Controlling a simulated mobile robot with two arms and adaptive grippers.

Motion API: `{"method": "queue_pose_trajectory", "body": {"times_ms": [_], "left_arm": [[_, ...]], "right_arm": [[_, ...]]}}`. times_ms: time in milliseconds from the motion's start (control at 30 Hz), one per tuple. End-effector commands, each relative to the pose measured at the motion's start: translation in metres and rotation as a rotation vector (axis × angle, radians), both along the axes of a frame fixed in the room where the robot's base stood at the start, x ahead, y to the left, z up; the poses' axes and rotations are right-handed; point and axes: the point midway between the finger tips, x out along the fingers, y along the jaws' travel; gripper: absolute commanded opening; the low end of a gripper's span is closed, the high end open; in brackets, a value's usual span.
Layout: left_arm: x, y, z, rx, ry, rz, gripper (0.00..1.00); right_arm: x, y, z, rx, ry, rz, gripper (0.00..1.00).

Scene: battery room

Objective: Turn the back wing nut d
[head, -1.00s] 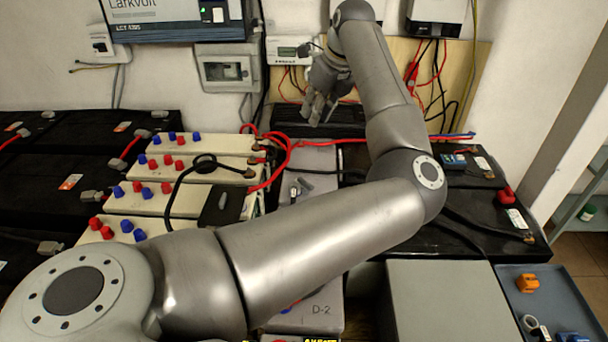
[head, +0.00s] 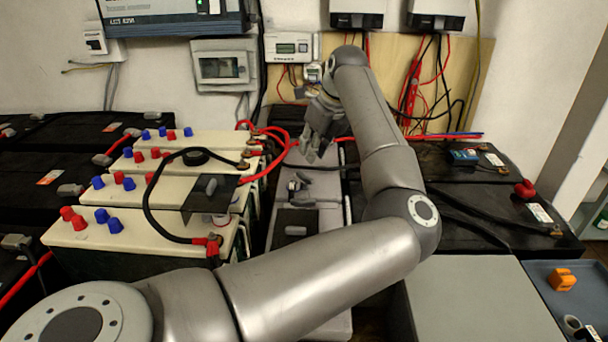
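A row of grey batteries (head: 322,216) runs from front to back in the middle. A small grey metal fitting, perhaps a wing nut (head: 297,185), shows on its top. My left gripper (head: 314,153) points down over the back part of this row, just behind that fitting. Its fingers look apart, with nothing clearly held between them. The fingers hide what lies right beneath them, so I cannot tell whether they touch a back wing nut. My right gripper is out of view.
Cream batteries (head: 130,236) with red and blue caps stand to the left, with a black cable over them. Red cables (head: 270,150) run close beside my gripper. Black batteries (head: 480,210) stand to the right. A blue-grey tray (head: 588,300) holds an orange part.

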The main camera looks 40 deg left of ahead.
Motion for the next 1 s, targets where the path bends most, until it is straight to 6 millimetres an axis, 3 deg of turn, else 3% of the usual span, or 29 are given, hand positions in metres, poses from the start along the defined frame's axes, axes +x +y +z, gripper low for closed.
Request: {"method": "queue_pose_trajectory", "body": {"times_ms": [200, 433, 867, 1000], "left_arm": [[0.001, 0.017, -0.043, 0.0, 0.002, 0.002, 0.2], [0.002, 0.03, -0.074, -0.001, 0.002, 0.001, 0.2], [0.003, 0.034, -0.083, 0.0, -0.001, 0.0, 0.2], [0.003, 0.034, -0.082, 0.0, -0.001, 0.0, 0.03]], "right_arm": [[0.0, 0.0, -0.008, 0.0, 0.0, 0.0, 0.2], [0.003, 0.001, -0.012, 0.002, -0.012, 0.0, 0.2], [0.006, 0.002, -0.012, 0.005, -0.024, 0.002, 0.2], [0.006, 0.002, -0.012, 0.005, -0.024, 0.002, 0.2]]}}
